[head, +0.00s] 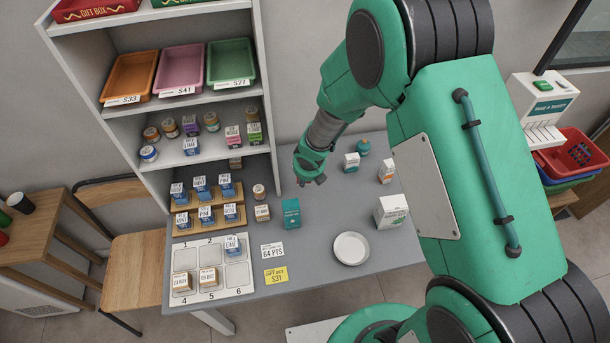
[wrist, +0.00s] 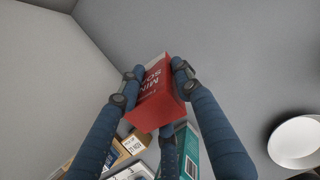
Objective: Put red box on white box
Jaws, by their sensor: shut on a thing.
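My gripper (head: 311,172) is above the back of the grey counter in the head view. In the wrist view its blue fingers (wrist: 156,80) are shut on the red box (wrist: 157,99), which shows white lettering and sits tilted in that picture. A white box (head: 391,211) with a green band stands upright on the counter, to the right of my gripper and nearer the front. Smaller whitish boxes stand behind it, one with teal (head: 351,162) and one with orange (head: 386,171).
A teal box (head: 291,213) stands below my gripper in the head view. A round white dish (head: 351,248) lies left of the white box's front. A numbered tray (head: 210,265) and wooden risers with small boxes fill the counter's left. A shelf unit (head: 265,60) rises behind.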

